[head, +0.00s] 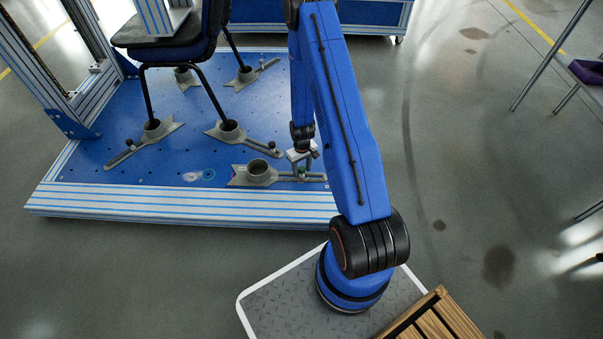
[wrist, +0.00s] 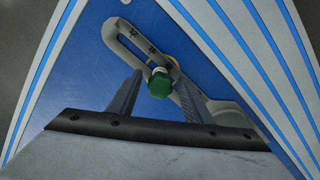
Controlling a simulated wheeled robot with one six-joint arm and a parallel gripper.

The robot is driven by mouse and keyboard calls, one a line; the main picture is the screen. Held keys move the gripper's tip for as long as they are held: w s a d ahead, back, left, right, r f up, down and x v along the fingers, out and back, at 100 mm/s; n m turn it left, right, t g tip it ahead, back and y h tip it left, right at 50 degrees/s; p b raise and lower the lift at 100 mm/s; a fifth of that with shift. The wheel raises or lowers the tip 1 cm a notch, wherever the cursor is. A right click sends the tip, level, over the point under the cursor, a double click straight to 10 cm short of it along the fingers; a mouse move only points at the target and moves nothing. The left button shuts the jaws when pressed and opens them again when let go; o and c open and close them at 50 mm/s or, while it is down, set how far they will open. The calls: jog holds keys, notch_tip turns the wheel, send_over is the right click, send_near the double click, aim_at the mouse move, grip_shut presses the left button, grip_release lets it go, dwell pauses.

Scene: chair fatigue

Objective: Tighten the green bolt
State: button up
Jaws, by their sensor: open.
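The green bolt (wrist: 160,84) has a hexagonal head and sits on a slotted grey clamp arm (wrist: 130,38) in the wrist view. A yellowish ring shows around it. My gripper (wrist: 158,78) is open, with one dark finger on each side of the bolt head in the picture. Neither finger clearly touches it, and the height gap is hard to tell. In the head view my gripper (head: 304,164) points down over the right end of the front grey clamp (head: 258,172). A small green spot there is partly hidden by the gripper.
The clamp lies on a blue perforated platform (head: 120,171) with a striped front edge. A dark chair (head: 180,45) stands behind with its legs in similar clamps (head: 152,129). Open floor (head: 480,150) lies to the right.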

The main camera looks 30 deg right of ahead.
dwell(0.3)
jog(key=n, duration=0.4)
jog(key=c, duration=1.1)
jog(key=shift+o, duration=0.2)
jog(key=shift+m, duration=1.9)
jog(key=shift+m, duration=2)
